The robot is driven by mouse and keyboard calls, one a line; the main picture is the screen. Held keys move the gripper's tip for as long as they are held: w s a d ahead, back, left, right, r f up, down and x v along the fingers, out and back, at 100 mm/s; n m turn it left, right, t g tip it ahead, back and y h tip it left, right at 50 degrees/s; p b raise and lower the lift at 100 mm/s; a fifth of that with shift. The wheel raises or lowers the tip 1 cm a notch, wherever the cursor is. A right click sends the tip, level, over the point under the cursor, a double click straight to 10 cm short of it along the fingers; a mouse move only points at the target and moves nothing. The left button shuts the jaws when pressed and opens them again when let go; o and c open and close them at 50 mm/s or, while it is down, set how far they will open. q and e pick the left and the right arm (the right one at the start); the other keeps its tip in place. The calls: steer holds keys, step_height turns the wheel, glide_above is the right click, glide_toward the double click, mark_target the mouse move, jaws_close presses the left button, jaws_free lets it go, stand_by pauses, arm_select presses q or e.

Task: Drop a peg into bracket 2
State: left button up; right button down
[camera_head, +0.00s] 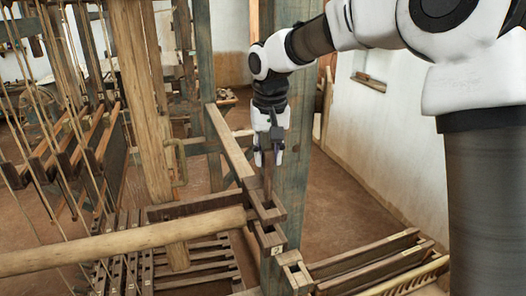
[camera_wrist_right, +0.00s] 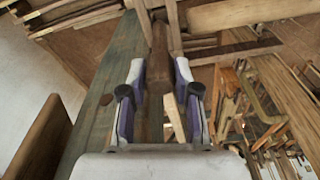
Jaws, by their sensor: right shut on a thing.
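My right gripper (camera_head: 268,156) points down beside the blue-green post and is shut on a dark brown wooden peg (camera_head: 267,181). In the right wrist view the peg (camera_wrist_right: 160,58) stands between the two fingertips (camera_wrist_right: 160,75). Its lower end is at the upper wooden bracket (camera_head: 268,216), in line with that bracket's opening; I cannot tell whether it has entered. A second bracket (camera_head: 270,240), with a small pale mark that looks like a 2, sits just below and nearer. A third bracket (camera_head: 294,272) is lower right. My left gripper is not in view.
The blue-green post (camera_head: 291,185) stands right behind the brackets. A thick round beam (camera_head: 125,243) crosses from the left towards them. Slatted wooden racks (camera_head: 365,262) lie at lower right. Loom cords and frames (camera_head: 75,150) fill the left. A white wall (camera_head: 385,150) is at right.

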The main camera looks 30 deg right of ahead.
mark_target(269, 186)
steer(key=f, duration=0.2)
steer(key=s+a+f, duration=0.1)
steer(key=f, duration=0.1)
steer(key=shift+f, duration=0.1)
steer(key=shift+s+d+f, duration=0.1)
steer(key=shift+d+f, duration=0.1)
steer(key=shift+f, duration=0.4)
steer(key=shift+s+d+f, duration=0.1)
steer(key=shift+d+f, duration=0.1)
steer(key=shift+f, duration=0.7)
steer(key=shift+w+d+f, duration=0.1)
steer(key=shift+w+f, duration=0.25)
steer(key=shift+f, duration=0.25)
steer(key=shift+w+f, duration=0.3)
steer(key=shift+f, duration=0.5)
steer(key=shift+s+f, duration=0.1)
steer(key=shift+s, duration=0.2)
